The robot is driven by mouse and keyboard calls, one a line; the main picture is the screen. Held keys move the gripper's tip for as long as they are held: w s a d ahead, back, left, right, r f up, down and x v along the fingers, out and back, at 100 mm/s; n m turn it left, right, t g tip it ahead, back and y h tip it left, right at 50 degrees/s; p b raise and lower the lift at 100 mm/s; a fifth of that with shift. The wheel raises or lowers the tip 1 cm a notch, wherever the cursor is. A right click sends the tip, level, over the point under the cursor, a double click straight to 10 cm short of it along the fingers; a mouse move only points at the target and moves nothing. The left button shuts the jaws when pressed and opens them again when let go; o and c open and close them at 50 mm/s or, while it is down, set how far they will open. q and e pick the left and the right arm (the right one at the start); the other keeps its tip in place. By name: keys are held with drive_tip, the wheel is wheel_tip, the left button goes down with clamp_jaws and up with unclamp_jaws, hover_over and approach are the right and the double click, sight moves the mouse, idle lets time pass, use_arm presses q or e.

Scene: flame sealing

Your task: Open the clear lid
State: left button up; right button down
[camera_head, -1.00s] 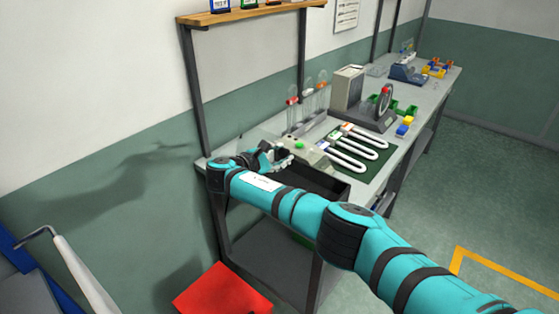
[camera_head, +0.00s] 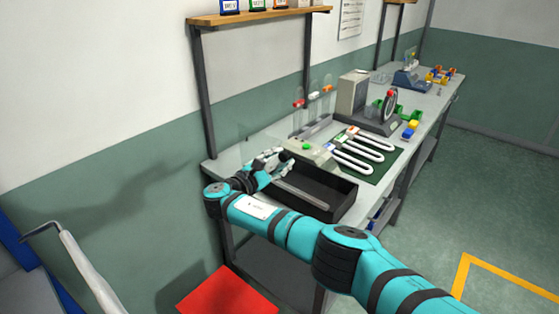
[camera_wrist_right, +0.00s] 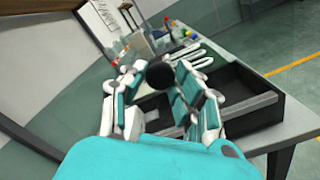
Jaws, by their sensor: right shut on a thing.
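My right gripper (camera_head: 279,158) reaches over the near end of the workbench, beside a pale device (camera_head: 318,153) with a green button. In the right wrist view, its fingers (camera_wrist_right: 158,88) are shut on a round black knob (camera_wrist_right: 160,74). The clear lid is hard to make out; only faint see-through edges show near the gripper, so its angle and its join to the knob cannot be told. My left gripper is not in view.
A black open tray (camera_head: 333,212) with a grey bar in it lies at the bench's front edge. White U-shaped tubes (camera_head: 352,160) lie on a green mat (camera_head: 384,174). A grey machine with a round disc (camera_head: 389,105) stands further back. A red panel (camera_head: 228,292) is below.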

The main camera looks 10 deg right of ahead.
drive_tip(key=c, duration=1)
unclamp_jaws()
drive_tip(key=v, duration=1.2)
